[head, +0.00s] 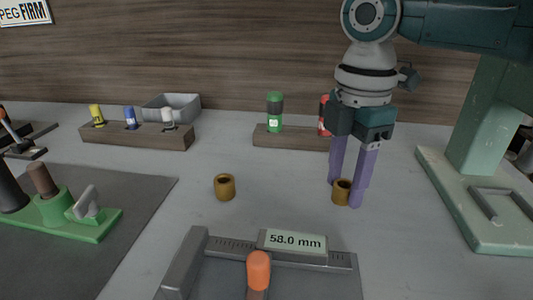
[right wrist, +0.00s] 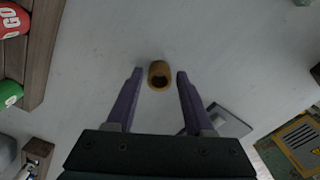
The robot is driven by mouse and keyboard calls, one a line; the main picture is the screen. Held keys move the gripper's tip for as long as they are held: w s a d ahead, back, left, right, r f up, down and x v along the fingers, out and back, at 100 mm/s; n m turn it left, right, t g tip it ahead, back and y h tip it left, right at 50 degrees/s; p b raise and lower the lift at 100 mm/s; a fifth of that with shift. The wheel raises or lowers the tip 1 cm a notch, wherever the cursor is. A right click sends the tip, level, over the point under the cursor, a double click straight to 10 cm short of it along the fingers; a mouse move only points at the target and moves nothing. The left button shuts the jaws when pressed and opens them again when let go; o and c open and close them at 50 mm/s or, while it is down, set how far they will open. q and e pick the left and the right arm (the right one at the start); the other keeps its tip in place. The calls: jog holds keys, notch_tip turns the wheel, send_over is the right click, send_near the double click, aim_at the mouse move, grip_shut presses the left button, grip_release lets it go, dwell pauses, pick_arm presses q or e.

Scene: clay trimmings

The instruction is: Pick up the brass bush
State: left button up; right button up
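Two short hollow brass bushes stand on the grey bench. One brass bush (head: 224,187) stands alone left of centre. The other brass bush (head: 342,191) is at my right gripper (head: 345,194), whose purple fingers point down on either side of it. In the right wrist view this bush (right wrist: 159,75) lies between the fingertips, with a visible gap to each finger. My right gripper is open and holds nothing. My left gripper is not in view.
A caliper-like gauge reading 58.0 mm (head: 294,243) and an orange-topped handle (head: 259,270) are in front. Wooden racks (head: 140,135) with coloured bottles and a grey bin (head: 172,106) stand behind. A green clamp (head: 95,225) is left; a green stand (head: 475,200) is right.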

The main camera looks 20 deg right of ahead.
grip_shut()
jog(key=shift+r, duration=0.1)
dwell(0.4)
